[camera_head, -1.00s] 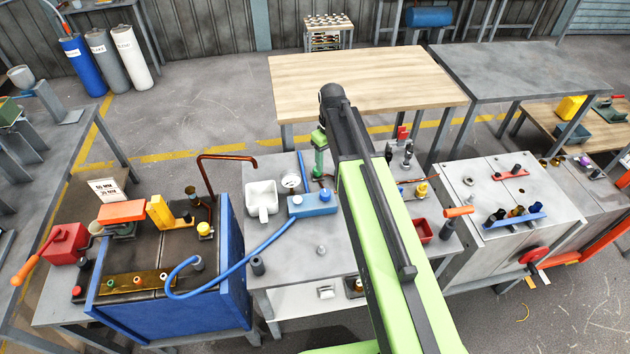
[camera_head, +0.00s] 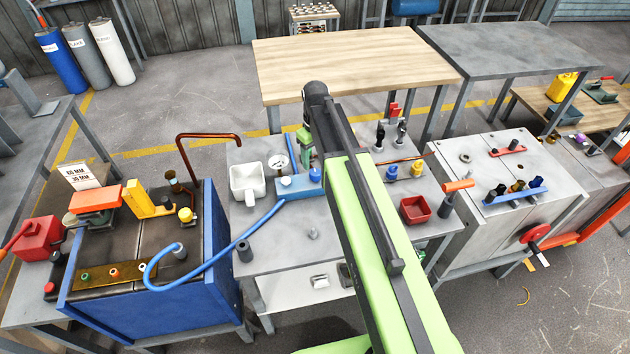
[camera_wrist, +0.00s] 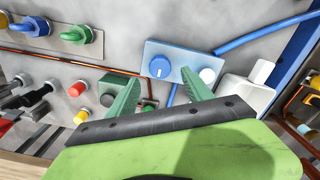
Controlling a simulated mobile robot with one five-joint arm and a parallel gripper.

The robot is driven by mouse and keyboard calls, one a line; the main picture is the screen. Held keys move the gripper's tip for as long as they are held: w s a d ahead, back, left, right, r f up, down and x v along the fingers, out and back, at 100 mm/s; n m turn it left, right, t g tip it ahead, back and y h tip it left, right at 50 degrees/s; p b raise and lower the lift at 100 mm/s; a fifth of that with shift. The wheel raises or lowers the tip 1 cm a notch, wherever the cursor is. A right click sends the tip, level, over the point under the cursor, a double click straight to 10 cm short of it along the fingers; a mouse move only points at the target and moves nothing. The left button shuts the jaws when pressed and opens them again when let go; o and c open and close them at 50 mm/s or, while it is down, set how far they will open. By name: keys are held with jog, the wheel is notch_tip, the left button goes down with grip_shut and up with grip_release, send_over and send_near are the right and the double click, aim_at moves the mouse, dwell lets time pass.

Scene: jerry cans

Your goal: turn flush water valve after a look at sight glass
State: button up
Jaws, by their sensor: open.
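A light-blue block with a blue round knob (camera_wrist: 160,67) and a blue hose is on the middle bench; I take it for the flush water valve. The block (camera_head: 298,187) also shows in the head view, left of my arm.
A white scoop-like container (camera_head: 247,182) stands beside the block. The blue hose (camera_head: 230,247) runs to a blue-sided unit (camera_head: 205,270) with a bent copper pipe (camera_head: 205,137). A red tray (camera_head: 415,209) and blue and yellow knobs lie right of my arm.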

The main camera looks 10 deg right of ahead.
aim_at(315, 172)
notch_tip(315, 172, down, 6)
jog(key=b, duration=0.4)
jog(key=shift+f+b, duration=0.2)
jog(key=shift+b, duration=0.2)
jog(key=shift+r, duration=0.1)
grip_shut()
